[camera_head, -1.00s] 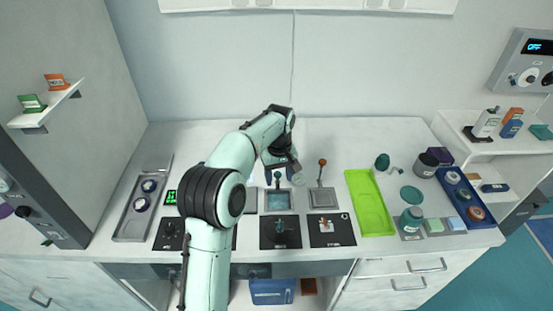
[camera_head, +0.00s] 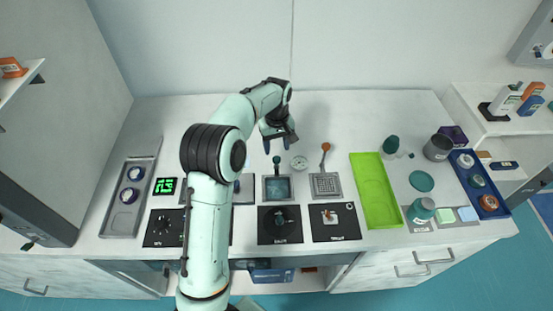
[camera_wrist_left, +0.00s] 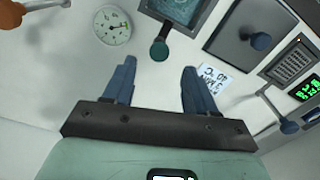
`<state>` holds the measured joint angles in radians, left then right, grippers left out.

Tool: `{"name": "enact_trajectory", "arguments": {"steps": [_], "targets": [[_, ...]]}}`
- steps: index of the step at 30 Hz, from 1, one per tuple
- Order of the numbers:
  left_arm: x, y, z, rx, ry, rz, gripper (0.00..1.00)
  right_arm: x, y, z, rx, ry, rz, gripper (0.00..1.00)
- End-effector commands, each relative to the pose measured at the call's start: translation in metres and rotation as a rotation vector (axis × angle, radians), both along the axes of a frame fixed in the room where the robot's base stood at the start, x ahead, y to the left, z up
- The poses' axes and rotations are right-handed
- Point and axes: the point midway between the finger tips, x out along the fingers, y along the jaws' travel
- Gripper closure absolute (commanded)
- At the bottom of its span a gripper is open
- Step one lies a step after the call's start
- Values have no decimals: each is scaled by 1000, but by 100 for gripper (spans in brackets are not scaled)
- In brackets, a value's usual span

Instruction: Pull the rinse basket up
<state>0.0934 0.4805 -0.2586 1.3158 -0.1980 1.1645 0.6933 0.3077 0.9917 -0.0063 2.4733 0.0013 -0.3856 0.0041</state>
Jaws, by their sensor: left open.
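My left gripper (camera_head: 277,143) is open and empty, just behind a teal ball-topped handle (camera_head: 276,160). The handle rises at the back of a square water-filled basin (camera_head: 277,188). In the left wrist view the teal ball (camera_wrist_left: 159,50) lies beyond the two blue fingers (camera_wrist_left: 158,88), between their lines and apart from them. To the right a grey mesh basket (camera_head: 325,184) has an upright handle with an orange ball (camera_head: 325,147). I cannot tell for sure which of these is the rinse basket. My right gripper is not in view.
A round white dial (camera_head: 299,162) lies between the two handles. A green tray (camera_head: 375,190), a teal bottle (camera_head: 421,210) and a blue tray (camera_head: 478,183) stand to the right. A grey tray (camera_head: 129,197) and green display (camera_head: 165,186) are left. The back of the table is clear.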

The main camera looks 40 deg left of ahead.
Motion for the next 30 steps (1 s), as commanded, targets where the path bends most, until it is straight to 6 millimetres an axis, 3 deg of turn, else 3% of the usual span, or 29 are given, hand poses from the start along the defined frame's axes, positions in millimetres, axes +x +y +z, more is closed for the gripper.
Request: {"name": "enact_trajectory", "arguments": {"steps": [3,10,15,24,29,30], "targets": [[-2,0,-29,-1,6,1,44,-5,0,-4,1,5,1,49],[0,1,-63,0,1,1,44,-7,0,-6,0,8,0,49],[0,0,-75,0,0,1,44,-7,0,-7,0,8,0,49],[0,0,-76,0,-1,1,44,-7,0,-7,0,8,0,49],[0,0,-76,0,-1,1,96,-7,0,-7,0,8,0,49],[0,0,-76,0,-1,0,100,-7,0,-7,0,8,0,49]]}}
